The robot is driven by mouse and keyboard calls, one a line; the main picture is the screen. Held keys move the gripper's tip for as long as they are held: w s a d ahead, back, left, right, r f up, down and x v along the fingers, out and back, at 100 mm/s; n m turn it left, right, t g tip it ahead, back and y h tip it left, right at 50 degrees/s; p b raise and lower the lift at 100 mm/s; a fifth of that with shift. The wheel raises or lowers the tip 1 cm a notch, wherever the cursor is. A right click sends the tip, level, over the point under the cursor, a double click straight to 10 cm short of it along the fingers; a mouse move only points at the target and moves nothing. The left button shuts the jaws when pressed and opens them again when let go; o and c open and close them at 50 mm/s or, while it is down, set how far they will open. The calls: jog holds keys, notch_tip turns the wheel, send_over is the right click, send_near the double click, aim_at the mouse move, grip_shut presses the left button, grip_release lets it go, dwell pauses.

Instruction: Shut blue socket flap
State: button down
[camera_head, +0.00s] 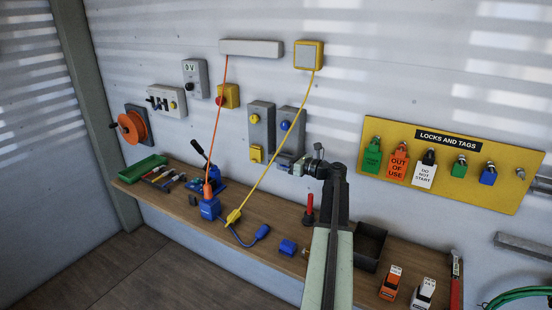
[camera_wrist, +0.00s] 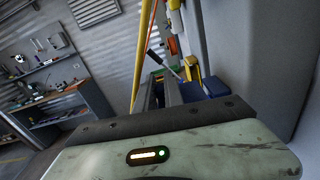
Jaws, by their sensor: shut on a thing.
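The grey socket box with a blue knob (camera_head: 287,126) is on the wall, right of a similar box with a yellow knob (camera_head: 255,119). The blue socket flap (camera_head: 284,161) is at the lower end of the blue-knob box and seems to stand out from the wall; its exact angle is unclear. My gripper (camera_head: 298,166) is at the flap's right side, shut on it. My wrist partly covers that area. In the wrist view a blue part (camera_wrist: 214,87), probably the flap, shows just beyond the dark edge of my gripper body; the contact is hidden.
The wooden bench (camera_head: 270,254) below holds a blue plug (camera_head: 262,232), a blue block (camera_head: 288,247) and a black tray (camera_head: 369,247). A lock board (camera_head: 445,190) is at right.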

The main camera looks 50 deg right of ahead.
jog(key=d+f+n+b, duration=0.4)
jog(key=f+n+b, duration=0.4)
jog(key=n, duration=1.1)
jog(key=shift+w, duration=0.45)
jog(key=shift+f, duration=0.1)
jog(key=c, duration=1.4)
grip_release()
jog(key=shift+c, duration=0.2)
jog(key=v, duration=0.7)
jog(key=shift+s, duration=0.4)
jog(key=shift+w, duration=0.1)
